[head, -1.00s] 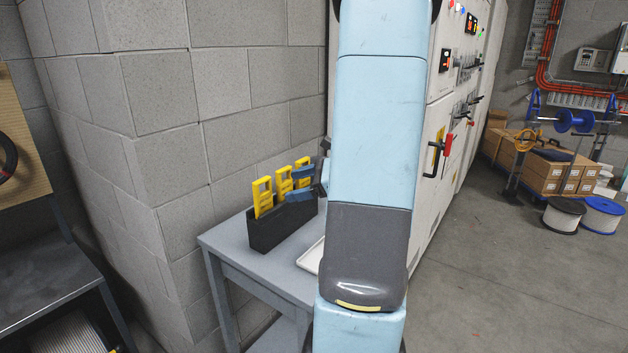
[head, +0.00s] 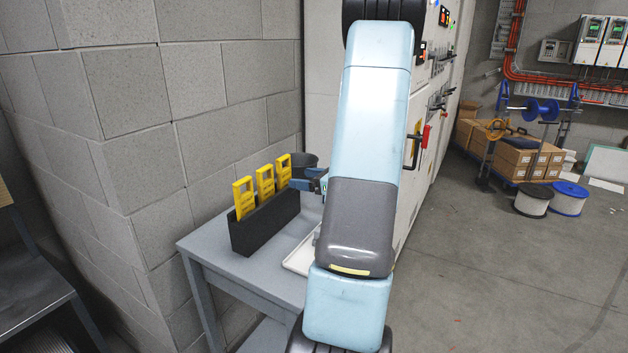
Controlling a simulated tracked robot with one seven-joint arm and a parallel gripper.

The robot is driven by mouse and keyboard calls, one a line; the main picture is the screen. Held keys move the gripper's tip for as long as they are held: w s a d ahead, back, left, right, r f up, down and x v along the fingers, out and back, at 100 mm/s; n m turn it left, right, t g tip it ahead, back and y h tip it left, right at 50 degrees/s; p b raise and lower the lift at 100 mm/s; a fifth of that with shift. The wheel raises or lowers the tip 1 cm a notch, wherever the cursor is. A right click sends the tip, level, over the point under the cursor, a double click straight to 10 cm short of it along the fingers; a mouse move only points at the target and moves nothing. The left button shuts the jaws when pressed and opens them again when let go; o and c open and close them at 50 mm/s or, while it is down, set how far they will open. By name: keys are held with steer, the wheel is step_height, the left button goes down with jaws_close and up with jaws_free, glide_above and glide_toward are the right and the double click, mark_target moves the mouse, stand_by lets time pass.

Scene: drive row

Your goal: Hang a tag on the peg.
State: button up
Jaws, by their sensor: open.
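Three yellow tags stand upright in a row in a black holder (head: 265,224) on the grey table: a left tag (head: 243,197), a middle tag (head: 265,181) and a right tag (head: 283,170). My gripper (head: 303,180) has dark blue fingers and is partly hidden behind my arm. It is open and empty, just right of the right tag; I cannot tell whether it touches it. I cannot make out the peg.
The grey table (head: 215,247) also bears a white tray (head: 300,258), partly behind my arm, and a dark round container. A block wall (head: 215,110) stands close behind and left. Pale cabinets (head: 325,80) rise beyond. Spools and boxes (head: 520,160) stand at far right; the floor before them is clear.

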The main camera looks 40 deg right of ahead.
mark_target(286, 176)
steer(key=shift+x, duration=3.55)
steer(key=shift+a, duration=0.1)
steer(key=shift+c, duration=0.5)
steer(key=c, duration=0.7)
steer(key=shift+r, duration=0.1)
steer(key=shift+r, duration=2.15)
steer(key=shift+s, duration=0.1)
steer(key=shift+r+v, duration=0.2)
steer(key=shift+v, duration=1.85)
steer(key=shift+r+v, duration=0.2)
steer(key=shift+v, duration=1.8)
